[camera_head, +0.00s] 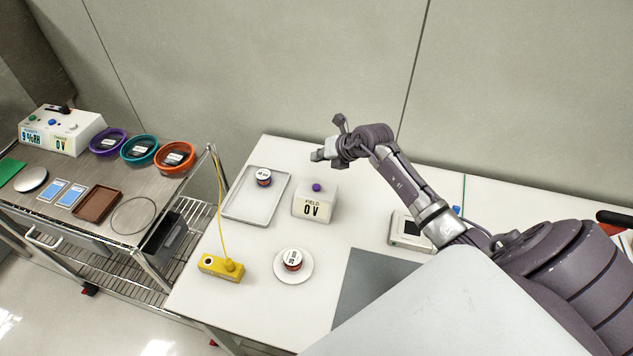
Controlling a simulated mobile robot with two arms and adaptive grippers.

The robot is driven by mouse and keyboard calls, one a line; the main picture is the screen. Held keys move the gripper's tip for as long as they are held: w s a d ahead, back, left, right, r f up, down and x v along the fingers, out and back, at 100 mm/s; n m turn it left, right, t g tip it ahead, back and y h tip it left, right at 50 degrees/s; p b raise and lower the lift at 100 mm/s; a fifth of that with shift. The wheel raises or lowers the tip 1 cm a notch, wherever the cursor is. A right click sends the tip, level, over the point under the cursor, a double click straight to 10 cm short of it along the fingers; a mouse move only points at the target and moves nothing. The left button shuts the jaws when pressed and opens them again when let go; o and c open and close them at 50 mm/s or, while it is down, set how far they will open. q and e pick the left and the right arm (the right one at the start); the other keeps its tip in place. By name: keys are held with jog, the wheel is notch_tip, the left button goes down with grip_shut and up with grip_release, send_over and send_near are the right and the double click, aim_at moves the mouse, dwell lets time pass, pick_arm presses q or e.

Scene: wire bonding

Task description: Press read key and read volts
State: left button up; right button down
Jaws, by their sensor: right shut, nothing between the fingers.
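A small white meter box (314,205) labelled FIELD stands on the white table and shows "0 V". A round purple key (317,188) sits on its top. My right gripper (318,155) is shut and empty, above and apart from the key in the picture, its fingers pointing left. On the left cart a larger white box (62,131) has several coloured buttons and two displays, which appear to show "9 %RH" and "0 V". My left gripper does not show.
A grey tray (239,213) holds a small labelled spool. A white dish (307,272) holds another. A yellow block (221,267) with a yellow cord stands at the table's left. A dark mat (354,290) and a white device (408,236) lie near my right arm.

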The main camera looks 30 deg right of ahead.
aim_at(319, 187)
jog(key=shift+s, duration=0.1)
jog(key=shift+f, duration=0.1)
notch_tip(319, 187, down, 8)
jog(key=b, duration=0.7)
jog(key=shift+f, duration=0.25)
jog(key=shift+b, duration=0.3)
dwell(0.8)
jog(key=shift+f, duration=0.45)
jog(key=shift+f+b, duration=0.45)
jog(key=shift+f, duration=0.1)
dwell(0.5)
dwell(0.4)
jog(key=shift+r+p, duration=0.95)
jog(key=shift+r, duration=0.05)
